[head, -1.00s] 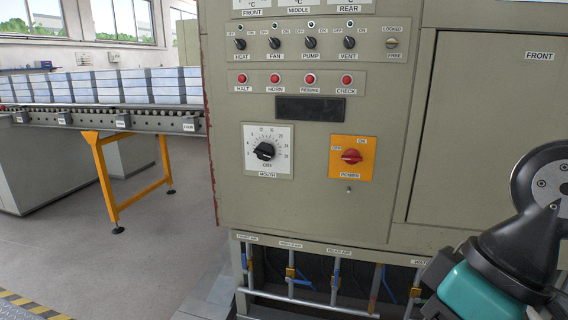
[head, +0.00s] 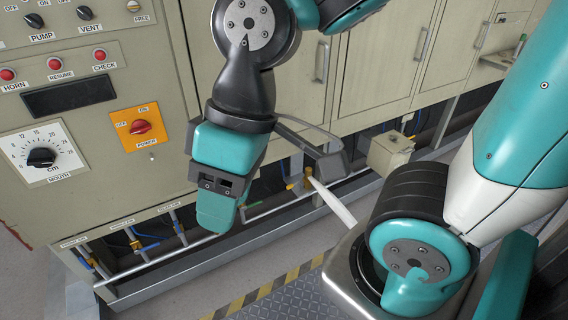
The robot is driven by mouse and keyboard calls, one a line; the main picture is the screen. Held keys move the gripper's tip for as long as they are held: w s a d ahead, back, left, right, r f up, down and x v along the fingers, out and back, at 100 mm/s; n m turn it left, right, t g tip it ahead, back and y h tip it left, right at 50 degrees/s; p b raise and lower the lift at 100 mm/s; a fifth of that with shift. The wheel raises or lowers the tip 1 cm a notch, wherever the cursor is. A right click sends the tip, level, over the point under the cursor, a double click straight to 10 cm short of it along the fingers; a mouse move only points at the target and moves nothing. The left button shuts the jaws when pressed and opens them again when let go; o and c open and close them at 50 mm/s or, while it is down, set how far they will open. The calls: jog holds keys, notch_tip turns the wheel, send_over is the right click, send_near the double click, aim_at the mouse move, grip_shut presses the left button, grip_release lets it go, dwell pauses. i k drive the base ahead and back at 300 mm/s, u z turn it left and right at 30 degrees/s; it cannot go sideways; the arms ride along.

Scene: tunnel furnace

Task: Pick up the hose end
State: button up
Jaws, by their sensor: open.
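My gripper (head: 318,160) shows in part as a grey angular piece to the right of my teal wrist. It is open, with nothing seen held in it. It is in front of the lower cabinet, above the pipe row in the picture. I cannot pick out the hose end for sure. Blue hoses (head: 146,239) show among the pipes under the panel, and my wrist hides part of that row. A pale tapered piece (head: 333,204) slants just below the gripper; I cannot tell what it is.
The control panel with its red power switch (head: 140,127) stands at left. A beige box (head: 390,152) is at the cabinet's foot. A yellow-black stripe (head: 262,296) edges a metal floor plate (head: 290,305). Grey floor is open at lower left.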

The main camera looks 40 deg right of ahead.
aim_at(307, 179)
jog(key=k, duration=0.45)
jog(key=z, duration=1)
jog(key=i, duration=1.5)
jog(key=z, duration=0.05)
